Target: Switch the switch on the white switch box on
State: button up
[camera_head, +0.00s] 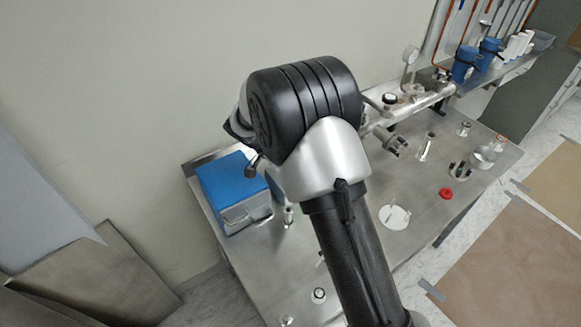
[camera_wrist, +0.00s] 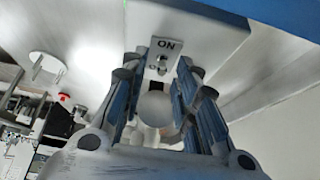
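The white switch box (camera_wrist: 210,35) fills the upper middle of the wrist view, with a blue part along its top edge. On its face is a small metal switch plate (camera_wrist: 165,45) marked ON, with a small toggle (camera_wrist: 161,69) below the word. The lettering under it is partly hidden. My gripper (camera_wrist: 160,78) is open, its fingers on either side of the plate's lower part. I see no clear contact with the toggle. In the head view, a blue-topped box (camera_head: 232,180) stands on the table, partly behind my arm; its switch does not show.
A wall stands close behind the blue-topped box. Blue and white bottles stand on a shelf at upper right.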

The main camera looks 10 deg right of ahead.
jog(key=shift+r, duration=0.1)
jog(key=v, duration=1.1)
jog(key=shift+a+r, duration=0.2)
jog(key=shift+r, duration=0.15)
jog(key=shift+s, duration=0.1)
jog(key=s+d+r+n+y, duration=0.3)
jog(key=s+d+r+n, duration=0.25)
jog(key=s+r, duration=0.7)
jog(key=s+d+f+n+t+y, duration=0.2)
jog(key=s+n, duration=0.6)
jog(key=s, duration=1.2)
jog(key=shift+s+f, duration=0.15)
jog(key=shift+s, duration=0.1)
